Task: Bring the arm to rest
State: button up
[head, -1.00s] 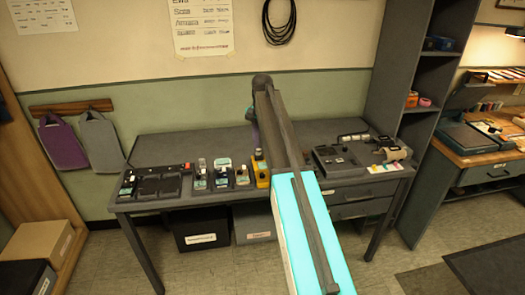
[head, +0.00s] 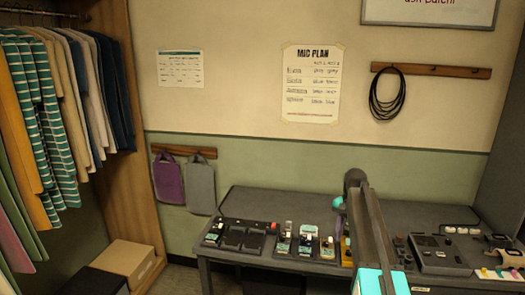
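My arm (head: 371,225) reaches from the lower edge of the head view up over the grey table (head: 235,195), with its dark joint in front of the green wall. Its outer part folds down behind the near link, where a teal piece (head: 338,202) of it shows. My gripper's fingers cannot be made out behind the link, so I cannot tell whether they are open or shut. I see nothing clearly held.
Black trays with small devices (head: 241,236) stand on the table left of my arm. A grey console (head: 440,252) stands to its right. Clothes (head: 60,110) hang at far left above a cardboard box (head: 130,260). Two bags (head: 200,187) and a black cable coil (head: 387,95) hang on the wall.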

jog(key=s+a+f+n, duration=0.5)
jog(key=s+a+f, duration=0.3)
jog(key=s+f, duration=0.5)
jog(key=s+a+f+n, duration=0.5)
jog(key=s+a+f, duration=0.2)
jog(key=s+f, duration=0.65)
jog(key=s+f+g, duration=0.3)
jog(key=s+f, duration=0.6)
jog(key=s, duration=0.3)
jog(key=s+f+g, duration=0.2)
jog(key=s+f, duration=0.6)
jog(key=s, duration=0.4)
jog(key=shift+s+a+f+g, duration=0.15)
jog(key=shift+s+f+g, duration=0.1)
jog(key=shift+f+g, duration=0.15)
